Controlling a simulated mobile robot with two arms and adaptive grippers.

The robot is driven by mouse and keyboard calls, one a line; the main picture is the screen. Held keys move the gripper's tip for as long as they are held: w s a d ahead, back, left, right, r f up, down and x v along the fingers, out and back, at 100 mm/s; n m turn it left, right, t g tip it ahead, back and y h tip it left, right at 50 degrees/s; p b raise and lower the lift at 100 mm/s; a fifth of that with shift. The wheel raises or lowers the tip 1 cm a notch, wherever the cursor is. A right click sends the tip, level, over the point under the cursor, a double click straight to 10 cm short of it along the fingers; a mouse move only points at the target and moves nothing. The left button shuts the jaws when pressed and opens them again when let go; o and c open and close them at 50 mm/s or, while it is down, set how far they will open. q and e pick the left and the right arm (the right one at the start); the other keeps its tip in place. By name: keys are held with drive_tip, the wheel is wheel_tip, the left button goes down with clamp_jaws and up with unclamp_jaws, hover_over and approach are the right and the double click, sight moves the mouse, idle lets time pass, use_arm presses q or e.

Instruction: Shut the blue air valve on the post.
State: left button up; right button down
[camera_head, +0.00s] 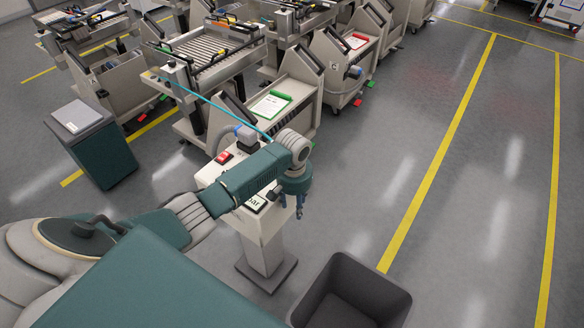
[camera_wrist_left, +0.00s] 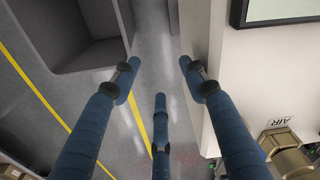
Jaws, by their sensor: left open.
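The post (camera_head: 264,250) stands in the middle of the head view, with a pale control box on top. In the left wrist view the box's side (camera_wrist_left: 270,75) carries an AIR label (camera_wrist_left: 279,122) above a brass fitting (camera_wrist_left: 288,152) at the lower right. The blue valve handle cannot be made out clearly; my arm covers part of the box. My left gripper (camera_head: 299,208) points down beside the box's right side. In the left wrist view its fingers (camera_wrist_left: 160,82) are spread and empty, apart from the fitting. My right gripper is out of view.
A red switch (camera_head: 224,157) and a display (camera_head: 256,203) sit on the box. A dark open bin (camera_head: 398,300) stands right of the post. A green cabinet (camera_head: 104,154) and feeder trolleys (camera_head: 297,90) stand behind. The floor to the right is clear.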

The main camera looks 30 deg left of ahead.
use_arm(q)
drive_tip(key=w+a+r+n, duration=0.2)
drive_tip(key=w+a+r, duration=0.1)
drive_tip(key=r, duration=0.6)
drive_tip(key=w+a+r+n, duration=0.2)
drive_tip(key=w+a+r, duration=0.15)
drive_tip(key=r, duration=0.55)
drive_tip(key=shift+g, duration=0.4)
drive_tip(key=f, duration=0.6)
drive_tip(key=f+p, duration=0.1)
drive_tip(key=f, duration=0.2)
drive_tip(key=shift+s+f, duration=0.25)
drive_tip(key=shift+s, duration=0.05)
drive_tip(key=shift+f, duration=0.45)
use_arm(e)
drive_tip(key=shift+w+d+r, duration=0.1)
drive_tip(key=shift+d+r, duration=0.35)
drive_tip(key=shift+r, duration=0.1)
use_arm(q)
clamp_jaws()
